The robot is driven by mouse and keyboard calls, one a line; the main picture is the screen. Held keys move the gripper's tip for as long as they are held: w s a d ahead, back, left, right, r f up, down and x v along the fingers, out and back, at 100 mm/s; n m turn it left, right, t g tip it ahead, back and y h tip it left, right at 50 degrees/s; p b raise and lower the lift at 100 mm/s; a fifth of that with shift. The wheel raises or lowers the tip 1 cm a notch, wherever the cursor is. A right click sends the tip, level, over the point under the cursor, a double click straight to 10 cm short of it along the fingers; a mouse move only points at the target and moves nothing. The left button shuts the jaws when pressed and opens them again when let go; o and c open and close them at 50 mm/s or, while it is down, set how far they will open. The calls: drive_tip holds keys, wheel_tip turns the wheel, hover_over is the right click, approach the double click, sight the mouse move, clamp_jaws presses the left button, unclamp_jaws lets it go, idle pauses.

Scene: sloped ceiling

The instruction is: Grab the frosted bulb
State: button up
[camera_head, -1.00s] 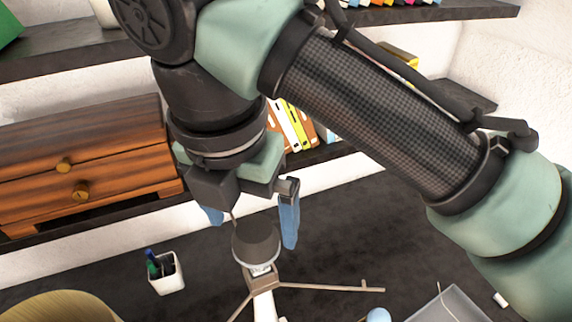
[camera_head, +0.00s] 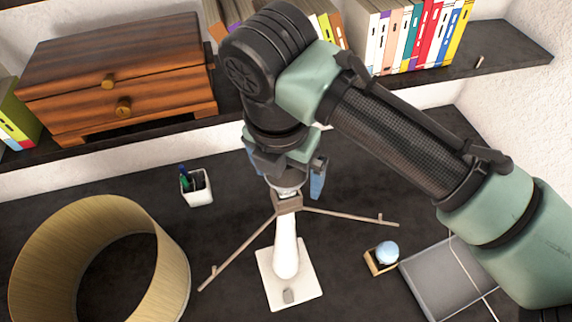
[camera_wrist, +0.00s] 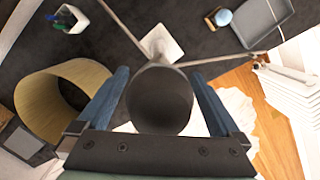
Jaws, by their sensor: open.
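The bulb is a dark grey dome (camera_wrist: 160,98) in the wrist view, between my gripper's two blue fingers (camera_wrist: 160,75). The fingers are apart, with a finger on each side of the dome; I cannot tell whether either touches it. In the head view the bulb's lower part (camera_head: 287,187) shows at the top of a lamp stand (camera_head: 286,250), and my gripper (camera_head: 290,184) hides the rest. The stand has a white column, a square white base and two thin arms.
A round woven lampshade (camera_head: 165,255) stands left of the lamp. A pen cup (camera_head: 203,193) is behind it. A pale blue ball (camera_head: 387,252) on a small wooden holder and a grey tray (camera_head: 450,282) lie to the right. A shelf with a drawer box (camera_head: 120,80) runs behind.

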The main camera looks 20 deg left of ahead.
drive_tip(key=shift+c, duration=0.3)
drive_tip(key=c, duration=1.3)
drive_tip(key=shift+o, duration=0.2)
drive_tip(key=shift+r, duration=0.1)
